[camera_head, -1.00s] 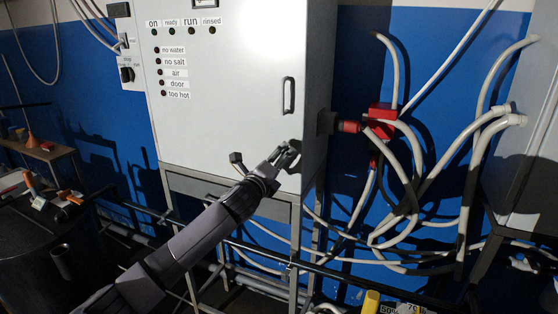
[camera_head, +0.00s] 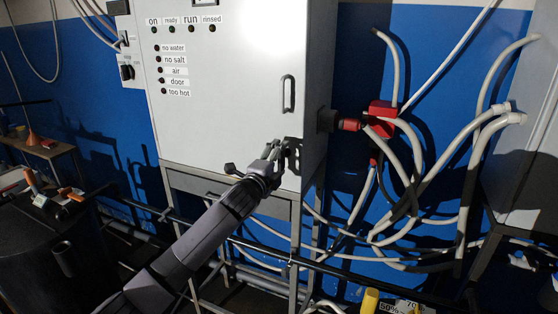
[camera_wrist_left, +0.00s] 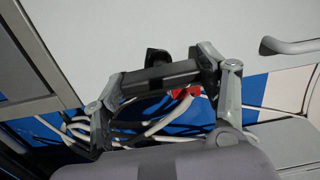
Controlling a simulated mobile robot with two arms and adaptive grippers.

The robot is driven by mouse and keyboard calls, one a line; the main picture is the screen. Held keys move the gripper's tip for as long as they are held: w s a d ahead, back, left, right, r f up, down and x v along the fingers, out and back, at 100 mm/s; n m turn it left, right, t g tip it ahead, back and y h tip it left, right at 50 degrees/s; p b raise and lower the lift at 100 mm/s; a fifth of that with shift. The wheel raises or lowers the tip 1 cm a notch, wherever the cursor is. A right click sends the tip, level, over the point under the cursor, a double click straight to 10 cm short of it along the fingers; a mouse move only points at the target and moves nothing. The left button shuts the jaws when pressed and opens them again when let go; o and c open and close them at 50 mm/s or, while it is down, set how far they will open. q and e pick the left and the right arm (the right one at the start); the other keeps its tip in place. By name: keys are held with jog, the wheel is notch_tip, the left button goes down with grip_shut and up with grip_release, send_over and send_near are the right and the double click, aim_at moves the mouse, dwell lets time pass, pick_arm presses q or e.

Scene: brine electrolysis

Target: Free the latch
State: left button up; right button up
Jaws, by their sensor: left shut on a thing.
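The white cabinet (camera_head: 230,110) has a grey door handle (camera_head: 287,94), which also shows in the wrist view (camera_wrist_left: 290,45). My left gripper (camera_head: 283,150) is at the lower right of the cabinet's front, below the handle. Its fingers are shut on a dark piece that looks like the latch (camera_wrist_left: 158,56). In the wrist view the dark piece shows against the white face, behind and between the fingers. The fingers hide most of it in the head view, so its exact position cannot be told. My right gripper is not in view.
A red connector block (camera_head: 381,112) with several pale hoses is right of the cabinet, beside a dark side fitting (camera_head: 326,121). A dark drum (camera_head: 40,245) with loose items stands at left. A horizontal rail (camera_head: 350,284) runs in front, below the cabinet.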

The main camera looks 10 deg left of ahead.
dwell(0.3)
pick_arm(q)
jog(key=o, duration=1.1)
jog(key=shift+o, duration=0.2)
jog(key=s+a, duration=0.2)
jog(key=s, duration=0.9)
jog(key=shift+s+a, duration=0.15)
jog(key=shift+s, duration=0.25)
